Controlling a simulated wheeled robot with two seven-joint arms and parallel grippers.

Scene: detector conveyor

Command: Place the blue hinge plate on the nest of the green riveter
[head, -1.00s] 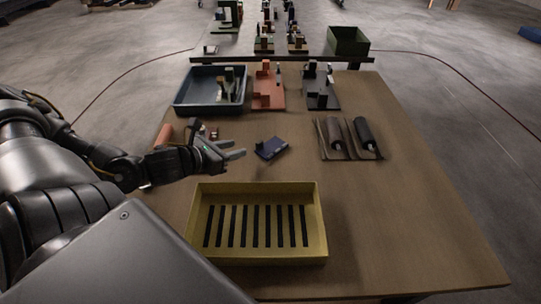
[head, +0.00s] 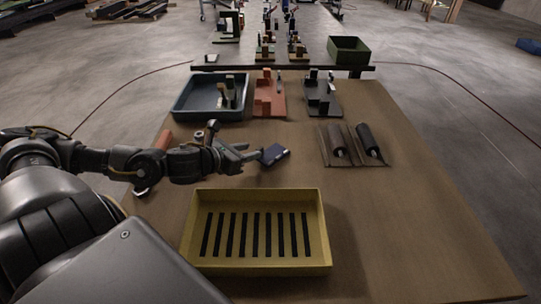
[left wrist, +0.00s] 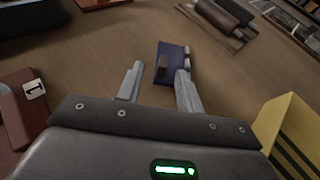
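The blue hinge plate (head: 274,154) lies on the brown table near the middle. It also shows in the left wrist view (left wrist: 170,62), with lighter knuckles along its right edge. My left gripper (head: 254,151) is just left of the plate, low over the table. In the left wrist view my left gripper (left wrist: 157,78) is open, with a gap between its fingers. The right finger overlaps the plate's lower right edge; I cannot tell whether they touch. A green C-shaped frame (head: 228,27), apparently the green riveter, stands far back left; its nest is too small to make out. My right gripper is out of view.
A yellow slotted tray (head: 323,262) stands in front. A blue tray (head: 182,104), a red fixture (head: 267,96) and a dark fixture (head: 320,98) line the back. Two dark rollers (head: 337,143) lie right of the plate. The right side of the table is clear.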

